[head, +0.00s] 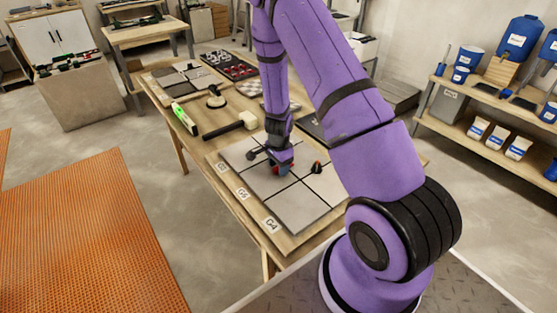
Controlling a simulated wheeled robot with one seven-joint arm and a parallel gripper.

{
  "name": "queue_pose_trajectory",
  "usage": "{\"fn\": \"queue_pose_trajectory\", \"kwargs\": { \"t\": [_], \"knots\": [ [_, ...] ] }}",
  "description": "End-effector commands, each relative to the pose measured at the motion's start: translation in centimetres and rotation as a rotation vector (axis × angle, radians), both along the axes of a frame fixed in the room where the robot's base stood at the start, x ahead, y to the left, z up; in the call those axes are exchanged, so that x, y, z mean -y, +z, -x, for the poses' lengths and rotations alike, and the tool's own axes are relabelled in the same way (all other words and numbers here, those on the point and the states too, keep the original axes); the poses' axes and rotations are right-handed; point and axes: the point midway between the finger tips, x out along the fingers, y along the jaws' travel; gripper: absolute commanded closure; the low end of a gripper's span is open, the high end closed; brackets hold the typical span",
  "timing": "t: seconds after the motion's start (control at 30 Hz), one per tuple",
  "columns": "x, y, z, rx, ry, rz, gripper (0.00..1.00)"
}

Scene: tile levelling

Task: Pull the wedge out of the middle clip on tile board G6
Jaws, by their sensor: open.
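The tile board (301,211) lies on the wooden table, with grey tiles parted by dark joints. Small labels along its left edge look like G6 (222,167), G5 (241,193) and G4 (270,223). My gripper (280,166) points down over the middle of the tiles, open. A small red part (285,171) and a bit of blue show right at its fingertips. I cannot tell whether the fingers touch them, and the wedge is not clearly visible. A dark clip with an orange part (316,167) stands to the right of my gripper.
A mallet (232,127), a green-and-white tool (184,119) and a round dark-based tool (215,98) lie behind the board. A tray of red parts (230,65) sits farther back. My arm hides part of the table's right side. Shelves (486,140) stand at right.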

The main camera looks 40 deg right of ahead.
Motion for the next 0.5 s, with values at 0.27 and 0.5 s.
{"fn": "queue_pose_trajectory", "kwargs": {
  "t": [0.27, 0.5],
  "knots": [
    [-0.04, -0.25, 0.00, 0.000, 0.001, 0.000, 0.47],
    [-0.04, -0.23, 0.01, 0.000, 0.001, 0.000, 0.90]
  ]
}}
